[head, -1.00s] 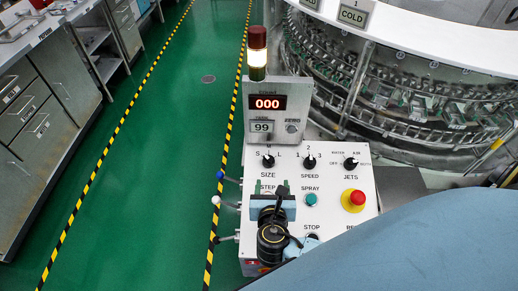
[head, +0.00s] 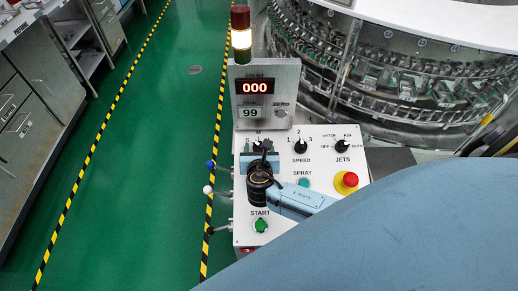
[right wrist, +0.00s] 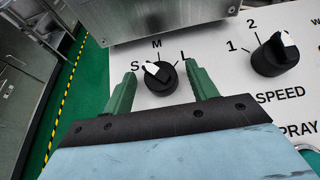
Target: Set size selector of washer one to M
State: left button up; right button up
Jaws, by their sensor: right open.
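The size selector (right wrist: 161,78) is a black knob with a white pointer on the white panel, below the letters S, M and L. Its pointer is turned up and left, toward S. My right gripper (right wrist: 160,71) is open, with one green finger on each side of the knob and visible gaps between fingers and knob. In the head view, my right gripper (head: 261,146) covers most of the size selector. My left gripper is not in view.
The speed knob (right wrist: 275,55) is right of the size selector; the jets knob (head: 342,146) is farther right. The counter box (head: 264,92) rises just behind the selector. A red stop button (head: 346,182) and a green start button (head: 261,225) are on the panel.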

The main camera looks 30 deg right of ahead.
jog(key=c, duration=1)
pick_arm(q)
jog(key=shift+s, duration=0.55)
pick_arm(e)
jog(key=shift+w+m, duration=0.1)
jog(key=shift+m, duration=0.3)
jog(key=m+g+h, duration=0.1)
jog(key=m, duration=0.1)
jog(key=m+g+h, duration=0.1)
jog(key=h, duration=0.1)
jog(key=shift+w+a+m+g, duration=0.2)
jog(key=shift+m+g, duration=0.1)
jog(key=shift+m, duration=0.1)
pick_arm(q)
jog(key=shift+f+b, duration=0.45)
pick_arm(e)
jog(key=m+g+h, duration=0.2)
jog(key=m+g, duration=0.2)
jog(key=m, duration=0.1)
jog(key=shift+w, duration=0.1)
jog(key=shift+r+m, duration=0.1)
jog(key=shift+m, duration=0.2)
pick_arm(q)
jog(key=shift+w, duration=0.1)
